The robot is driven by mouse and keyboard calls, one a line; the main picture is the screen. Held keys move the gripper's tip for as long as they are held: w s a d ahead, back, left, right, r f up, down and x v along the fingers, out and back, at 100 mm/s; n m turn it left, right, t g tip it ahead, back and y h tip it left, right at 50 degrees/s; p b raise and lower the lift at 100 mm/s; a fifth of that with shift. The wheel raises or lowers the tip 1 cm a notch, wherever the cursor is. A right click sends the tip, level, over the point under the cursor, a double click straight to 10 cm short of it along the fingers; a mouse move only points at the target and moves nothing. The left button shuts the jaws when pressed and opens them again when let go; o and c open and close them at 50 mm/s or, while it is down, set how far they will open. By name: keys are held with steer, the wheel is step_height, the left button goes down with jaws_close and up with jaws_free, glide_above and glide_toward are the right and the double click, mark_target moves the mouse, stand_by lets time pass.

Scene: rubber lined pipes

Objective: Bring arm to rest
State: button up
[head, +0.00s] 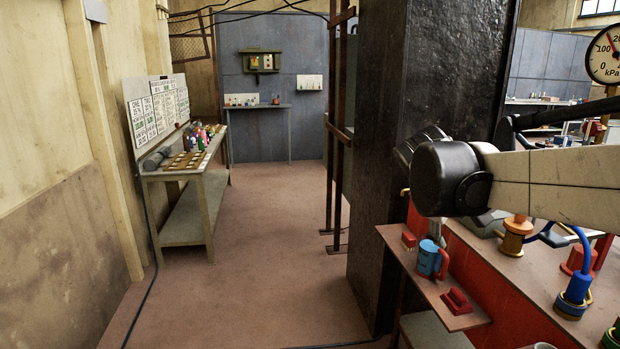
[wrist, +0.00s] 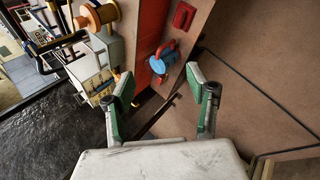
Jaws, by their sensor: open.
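My arm reaches in from the right in the head view, with its dark rounded joint in front of the black pillar. My gripper (wrist: 162,106) shows in the wrist view with its two green-padded fingers spread apart. Nothing is between the fingers. Beyond the fingertips is a blue mug (wrist: 165,61) with a red handle, apart from the gripper.
A black pillar (head: 400,90) stands close to my arm. A narrow shelf (head: 415,275) holds the blue mug (head: 428,258) and a red block (head: 457,301). The red-sided bench (head: 480,265) carries pipe fittings. A side table (head: 205,200) is at left; the floor (head: 265,240) between is clear.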

steer(key=s+a+f+m+y, duration=0.2)
steer(key=s+a+f, duration=0.1)
steer(key=s, duration=0.4)
steer(key=s+a+f+m+t+y, duration=0.1)
steer(key=s+a+f+m+y, duration=0.1)
steer(key=s, duration=0.6)
steer(key=s+a+f+m+t+y, duration=0.1)
steer(key=s+a+f+m+y, duration=0.1)
steer(key=s, duration=0.6)
step_height(320, 180, down, 3)
steer(key=a+m, duration=0.1)
steer(key=a, duration=0.1)
steer(key=shift+s+a+f, duration=0.15)
steer(key=shift+s+a, duration=0.1)
steer(key=shift+a, duration=0.1)
